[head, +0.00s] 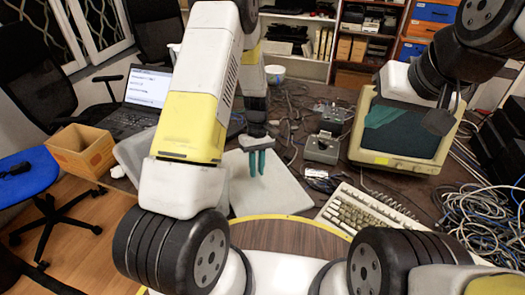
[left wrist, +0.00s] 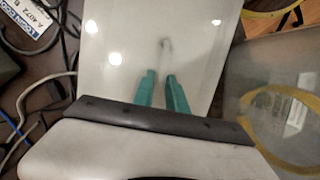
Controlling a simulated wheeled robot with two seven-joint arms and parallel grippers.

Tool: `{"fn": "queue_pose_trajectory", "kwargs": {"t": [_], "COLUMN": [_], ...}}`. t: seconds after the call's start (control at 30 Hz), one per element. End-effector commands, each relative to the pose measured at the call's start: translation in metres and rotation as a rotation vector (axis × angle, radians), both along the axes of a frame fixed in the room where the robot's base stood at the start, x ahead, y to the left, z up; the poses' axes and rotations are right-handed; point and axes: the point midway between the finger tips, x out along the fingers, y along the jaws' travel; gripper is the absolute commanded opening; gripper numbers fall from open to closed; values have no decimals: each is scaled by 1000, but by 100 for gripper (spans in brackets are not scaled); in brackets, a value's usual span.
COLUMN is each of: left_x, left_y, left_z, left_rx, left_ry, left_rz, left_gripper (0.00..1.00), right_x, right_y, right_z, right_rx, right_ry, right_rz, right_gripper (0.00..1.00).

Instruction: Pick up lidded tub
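A pale, translucent box that looks like the lidded tub (head: 130,152) stands left of the white panel, partly hidden behind my left arm. A see-through grey surface, apparently the same tub (left wrist: 245,85), shows at the right of the left wrist view; its lid edge is hard to make out. My left gripper (head: 257,170) points down over the white panel, with its teal fingers (left wrist: 161,75) slightly apart and nothing between them. It is to the right of the tub in the head view. My right gripper (head: 384,118) is in front of the monitor; its finger gap is unclear.
The glossy white panel (head: 282,196) lies on the dark table. A laptop (head: 145,90) and wooden box (head: 82,152) are at left. Grey control boxes (head: 322,148), a keyboard (head: 365,212) and a monitor (head: 400,150) are at right. Cables (head: 480,205) clutter the right side.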

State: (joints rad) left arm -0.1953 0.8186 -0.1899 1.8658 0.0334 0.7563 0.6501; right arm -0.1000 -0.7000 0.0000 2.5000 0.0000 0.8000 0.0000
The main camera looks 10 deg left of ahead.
Motion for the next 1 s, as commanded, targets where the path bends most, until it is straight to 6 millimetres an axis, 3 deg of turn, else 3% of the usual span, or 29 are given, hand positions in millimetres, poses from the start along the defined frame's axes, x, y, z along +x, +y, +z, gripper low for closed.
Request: {"fn": "queue_pose_trajectory", "kwargs": {"t": [0.47,1.0], "left_x": [2,30], "left_y": [0,3], "left_z": [7,103], "left_rx": [0,1], "left_ry": [-1,-2], "left_rz": [0,1], "left_gripper": [32,32], "right_x": [0,0], "right_y": [0,0], "right_z": [0,0], "right_rx": [0,0], "right_ry": [0,0], "right_rz": [0,0], "right_gripper": [0,0]}}
